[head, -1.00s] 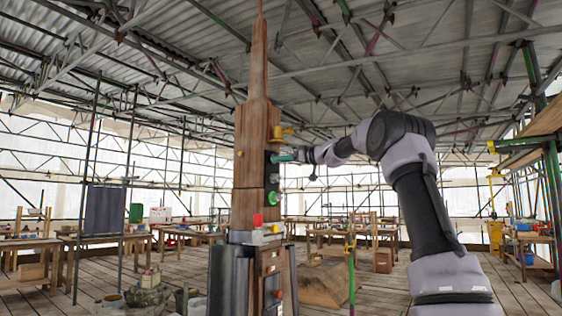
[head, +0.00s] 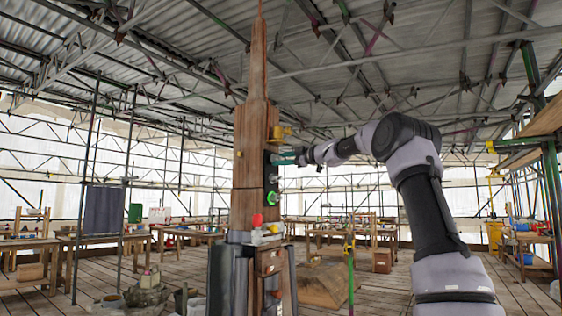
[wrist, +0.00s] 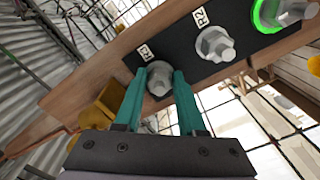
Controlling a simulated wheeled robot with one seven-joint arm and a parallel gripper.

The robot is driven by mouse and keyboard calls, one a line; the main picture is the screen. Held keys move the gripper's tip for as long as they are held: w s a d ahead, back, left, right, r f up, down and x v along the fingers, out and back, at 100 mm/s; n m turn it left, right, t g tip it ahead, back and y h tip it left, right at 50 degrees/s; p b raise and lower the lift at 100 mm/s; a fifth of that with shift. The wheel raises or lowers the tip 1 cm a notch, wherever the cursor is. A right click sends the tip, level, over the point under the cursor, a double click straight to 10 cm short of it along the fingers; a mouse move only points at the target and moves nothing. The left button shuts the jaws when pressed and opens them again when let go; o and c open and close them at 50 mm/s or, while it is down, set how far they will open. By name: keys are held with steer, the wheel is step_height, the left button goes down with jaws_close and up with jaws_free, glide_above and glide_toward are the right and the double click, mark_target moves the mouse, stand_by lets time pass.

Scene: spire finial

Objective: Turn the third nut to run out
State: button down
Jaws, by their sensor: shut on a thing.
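The wooden spire (head: 249,140) stands upright in the middle of the head view, with a dark plate on its right side. In the wrist view the black plate (wrist: 180,50) bears a row of three hex nuts with small white labels. My gripper (wrist: 163,80) has its teal fingers on either side of the end nut (wrist: 158,84), shut on it; the fingers hide part of it. A middle nut (wrist: 215,45) and a nut inside a lit green ring (wrist: 284,12) are apart from the fingers. In the head view my gripper (head: 285,159) is at the plate's upper part.
A yellow bracket (head: 281,132) sits on the spire just above my gripper and shows close to the left finger in the wrist view (wrist: 101,108). A red round piece (head: 257,220) is at the spire's foot. Workbenches and scaffold poles stand further back.

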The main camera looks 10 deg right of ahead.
steer(key=shift+f+n, duration=0.15)
steer(key=shift+n, duration=0.45)
steer(key=c, duration=0.5)
jaws_free()
steer(key=shift+d, duration=0.1)
steer(key=v, duration=1)
steer(key=shift+s+d, duration=0.2)
steer(key=shift+s, duration=0.05)
